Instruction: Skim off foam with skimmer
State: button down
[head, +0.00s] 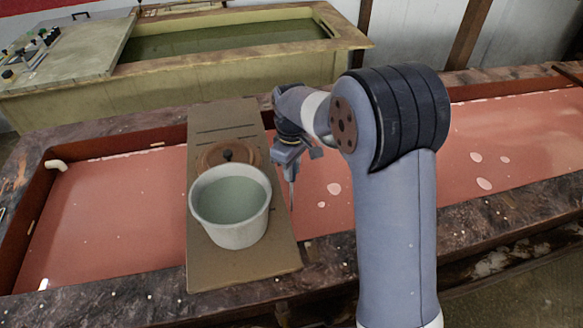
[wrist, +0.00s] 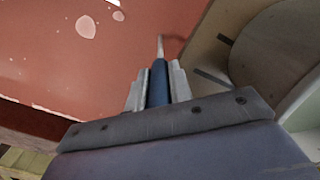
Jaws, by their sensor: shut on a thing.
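My gripper (head: 289,162) is shut on the blue handle of the skimmer (wrist: 158,84), and its pale rod runs on beyond the fingers. In the head view the thin skimmer rod (head: 291,195) points down beside the board's right edge. Its working end cannot be made out. Pale foam patches (head: 333,188) lie on the red liquid just right of the rod. More foam (head: 484,183) lies right of my arm. A foam patch also shows at the upper left of the wrist view (wrist: 87,27). The white bucket (head: 231,233) holds greenish liquid.
A tan board (head: 270,262) spans the long tank of red liquid (head: 110,225) and bears the bucket and a brown round lid (head: 213,153) with a dark knob. The tank's dark rim (head: 105,293) runs along the front. A yellowish tank (head: 215,67) stands behind.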

jog(key=shift+w+d+p, duration=1.6)
jog(key=shift+w+d, duration=2.6)
jog(key=shift+d, duration=1.4)
jog(key=s+d+b, duration=0.1)
jog(key=s+d, duration=0.1)
jog(key=d, duration=0.6)
jog(key=s+d, duration=0.3)
jog(key=d, duration=0.5)
jog(key=shift+s+b, duration=0.35)
notch_tip(320, 180, up, 14)
jog(key=p, duration=0.5)
jog(key=shift+r, duration=0.2)
